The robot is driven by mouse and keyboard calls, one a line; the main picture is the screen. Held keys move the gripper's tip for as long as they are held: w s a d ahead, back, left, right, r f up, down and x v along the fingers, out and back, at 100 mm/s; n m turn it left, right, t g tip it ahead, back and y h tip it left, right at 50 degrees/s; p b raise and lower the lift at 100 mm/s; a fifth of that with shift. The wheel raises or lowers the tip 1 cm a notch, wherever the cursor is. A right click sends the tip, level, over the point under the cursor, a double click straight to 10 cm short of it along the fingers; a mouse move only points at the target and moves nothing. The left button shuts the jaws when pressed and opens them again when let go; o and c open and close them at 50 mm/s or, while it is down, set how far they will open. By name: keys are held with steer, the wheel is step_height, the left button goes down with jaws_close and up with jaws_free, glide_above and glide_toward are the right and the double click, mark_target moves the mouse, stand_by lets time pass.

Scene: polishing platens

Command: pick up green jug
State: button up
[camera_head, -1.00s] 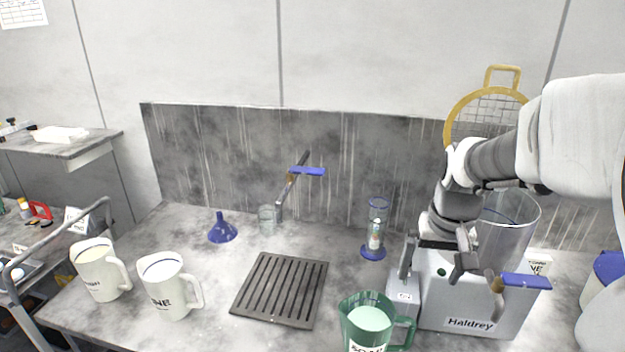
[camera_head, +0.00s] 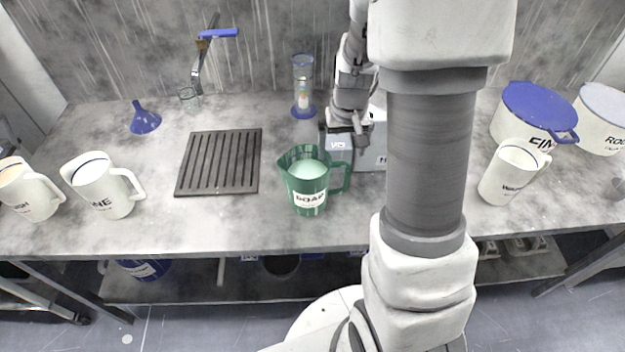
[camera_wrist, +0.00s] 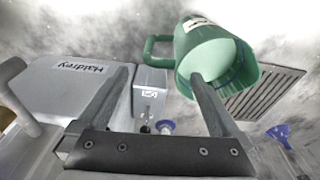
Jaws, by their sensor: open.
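The green jug (camera_head: 308,178) stands upright on the grey bench, with a white label reading SOAP and pale contents inside. Its handle points right in the head view. In the wrist view the jug (camera_wrist: 212,55) is beyond the right finger, its handle toward the middle. My gripper (camera_head: 345,133) is above the bench behind and right of the jug. In the wrist view my gripper (camera_wrist: 155,85) has its fingers wide apart with nothing held, and the right fingertip overlaps the jug's rim in the picture. I cannot tell whether they touch.
The white Haldrey machine (camera_wrist: 62,85) stands close beside the gripper. A dark drain grate (camera_head: 218,162) lies left of the jug. A glass cylinder (camera_head: 303,88) stands behind. White jugs (camera_head: 103,186) and a white jug (camera_head: 512,172) stand farther off. Bench is clear before the jug.

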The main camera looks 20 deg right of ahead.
mark_target(341, 162)
step_height(341, 162, down, 5)
steer(key=shift+d+r, duration=0.1)
steer(key=shift+r, duration=0.1)
steer(key=shift+f, duration=0.45)
jaws_close()
steer(key=shift+w+r, duration=0.1)
steer(key=shift+w, duration=0.05)
